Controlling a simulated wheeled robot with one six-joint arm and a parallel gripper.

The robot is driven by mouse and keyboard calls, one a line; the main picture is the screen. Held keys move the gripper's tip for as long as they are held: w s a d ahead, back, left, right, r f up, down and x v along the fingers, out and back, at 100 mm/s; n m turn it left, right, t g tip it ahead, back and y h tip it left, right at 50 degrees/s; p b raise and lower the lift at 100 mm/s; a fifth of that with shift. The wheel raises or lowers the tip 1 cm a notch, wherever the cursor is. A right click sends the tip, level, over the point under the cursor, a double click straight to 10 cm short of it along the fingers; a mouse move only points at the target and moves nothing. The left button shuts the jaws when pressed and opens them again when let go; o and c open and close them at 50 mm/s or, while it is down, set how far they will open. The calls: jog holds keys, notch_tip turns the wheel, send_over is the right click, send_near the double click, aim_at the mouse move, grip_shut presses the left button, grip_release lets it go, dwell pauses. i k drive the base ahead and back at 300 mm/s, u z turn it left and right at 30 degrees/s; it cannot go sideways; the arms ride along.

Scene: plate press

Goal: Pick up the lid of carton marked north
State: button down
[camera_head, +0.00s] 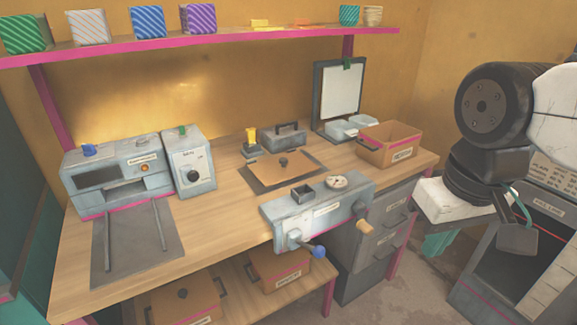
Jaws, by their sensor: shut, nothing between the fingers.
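A brown carton (388,152) with a white label stands at the right end of the tabletop and looks open. A brown carton (262,272) with a label is on the shelf under the table. Another brown carton (160,308) at the lower left has a lid (198,291) with a dark knob. A flat brown panel (268,170) with a dark knob lies mid-table; I cannot tell if it is a carton lid. The labels are too small to read, so I cannot tell which carton is north. My gripper (517,240) is shut and empty at the right, away from the cartons.
A grey machine with rails (110,180) and a dial box (190,165) stand at the table's left. A grey control box (320,215) with levers sits at the front edge. A grey drawer cabinet (372,240) stands below right. A pink-edged shelf (230,38) runs above.

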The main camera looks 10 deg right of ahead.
aim_at(273, 171)
jog(key=k, duration=0.5)
jog(key=z, duration=0.85)
jog(key=i, duration=1.3)
jog(key=u, duration=0.85)
jog(key=i, duration=0.5)
jog(key=u, duration=0.65)
